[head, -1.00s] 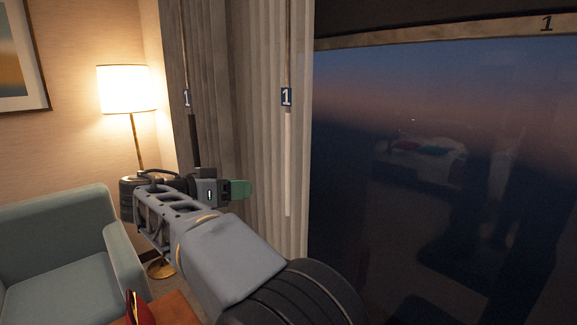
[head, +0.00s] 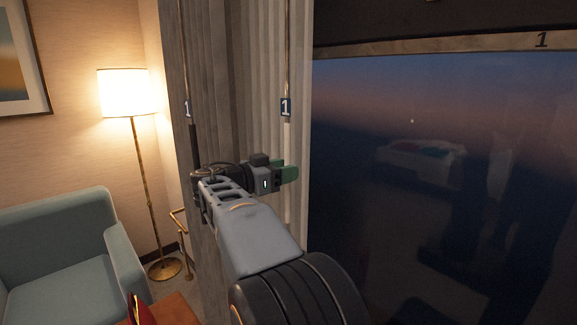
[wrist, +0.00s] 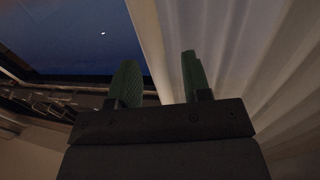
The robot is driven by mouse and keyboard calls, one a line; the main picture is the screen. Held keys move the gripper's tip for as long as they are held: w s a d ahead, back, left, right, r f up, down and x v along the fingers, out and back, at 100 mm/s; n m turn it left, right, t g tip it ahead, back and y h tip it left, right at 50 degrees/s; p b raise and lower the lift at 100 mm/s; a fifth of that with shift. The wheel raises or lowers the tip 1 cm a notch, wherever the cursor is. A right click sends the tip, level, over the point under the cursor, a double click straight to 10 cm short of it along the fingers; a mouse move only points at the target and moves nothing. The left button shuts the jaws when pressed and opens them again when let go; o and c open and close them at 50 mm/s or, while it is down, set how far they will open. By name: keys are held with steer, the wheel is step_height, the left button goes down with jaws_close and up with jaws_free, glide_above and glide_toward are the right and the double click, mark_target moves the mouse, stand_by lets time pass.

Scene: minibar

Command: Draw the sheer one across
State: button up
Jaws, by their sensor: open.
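The sheer curtain (head: 260,80) hangs in pale folds, bunched at the left side of the window. Its wand has a white lower grip (head: 287,138) and a tag marked 1 (head: 286,107). My gripper (head: 290,171) has green fingers and is open at the white grip, overlapping it in the head view. The wrist view shows the spread fingers (wrist: 158,82) with a pale upright strip between them and pale folds (wrist: 235,60) at right. I cannot tell whether that strip is the wand, or whether the fingers touch it.
A darker, heavier curtain (head: 208,60) hangs to the left, with a dark-gripped wand (head: 194,145). The dark window (head: 400,130) is uncovered to the right. A lit floor lamp (head: 126,92), a teal armchair (head: 60,260) and a brown tabletop (head: 178,308) are at left.

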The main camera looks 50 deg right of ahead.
steer(key=shift+s+d, duration=0.15)
steer(key=shift+d, duration=0.45)
jaws_close()
